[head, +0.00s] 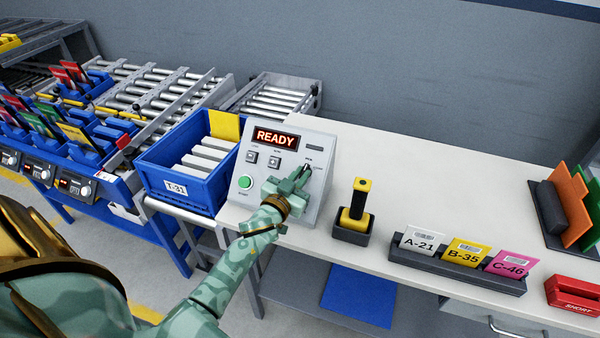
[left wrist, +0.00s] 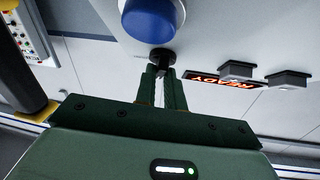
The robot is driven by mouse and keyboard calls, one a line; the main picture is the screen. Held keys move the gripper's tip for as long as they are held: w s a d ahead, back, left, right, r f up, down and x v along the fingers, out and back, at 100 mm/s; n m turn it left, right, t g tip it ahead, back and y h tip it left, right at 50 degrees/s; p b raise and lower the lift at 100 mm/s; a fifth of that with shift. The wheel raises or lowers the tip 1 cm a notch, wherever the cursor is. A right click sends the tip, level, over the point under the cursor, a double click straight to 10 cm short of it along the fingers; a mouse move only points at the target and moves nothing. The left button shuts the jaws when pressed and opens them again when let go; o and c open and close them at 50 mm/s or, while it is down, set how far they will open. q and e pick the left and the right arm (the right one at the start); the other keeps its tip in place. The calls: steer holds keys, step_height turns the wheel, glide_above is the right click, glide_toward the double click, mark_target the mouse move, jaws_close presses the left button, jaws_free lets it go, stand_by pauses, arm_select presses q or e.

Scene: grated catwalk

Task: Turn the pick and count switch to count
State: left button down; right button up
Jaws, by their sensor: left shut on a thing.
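The grey control box (head: 323,142) stands on the bench with a lit READY display (head: 275,137). Small lettering for the switch shows at its upper right, too small to read surely. My left gripper (head: 301,176) reaches over the right half of the panel. In the left wrist view the fingers (left wrist: 165,78) are shut on the small black switch knob (left wrist: 160,57), which sits on the panel. The fingers mostly hide the switch in the head view, so its pointing direction cannot be told. A large blue button (left wrist: 158,16) is beside it. My right gripper is not in view.
The panel also has a green button (head: 245,182) and small square buttons (head: 274,162). A blue T-31 tote (head: 184,189) stands left. A scanner in a holder (head: 352,222), a card rack (head: 450,268) and a red SHORT box (head: 575,295) are right. The bench behind is clear.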

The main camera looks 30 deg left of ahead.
arm_select(q)
steer(key=m+h+p, duration=0.1)
steer(key=m, duration=0.1)
steer(key=m+h+p, duration=0.1)
steer(key=m+h, duration=0.1)
steer(key=m+g+h+p, duration=0.1)
steer(key=m, duration=0.1)
steer(key=shift+a+r+h+p, duration=0.3)
steer(key=shift+a+h+p, duration=0.05)
steer(key=shift+a+h, duration=0.05)
steer(key=m+g+h+p, duration=0.1)
steer(key=m+h, duration=0.1)
steer(key=m, duration=0.1)
steer(key=shift+w+a, duration=0.1)
steer(key=shift+a+m+g+h+p, duration=0.1)
steer(key=shift+m+g+h+p, duration=0.75)
steer(key=shift+m, duration=0.95)
steer(key=shift+g, duration=0.35)
steer(key=c, duration=1.5)
jaws_free()
steer(key=shift+w, duration=0.1)
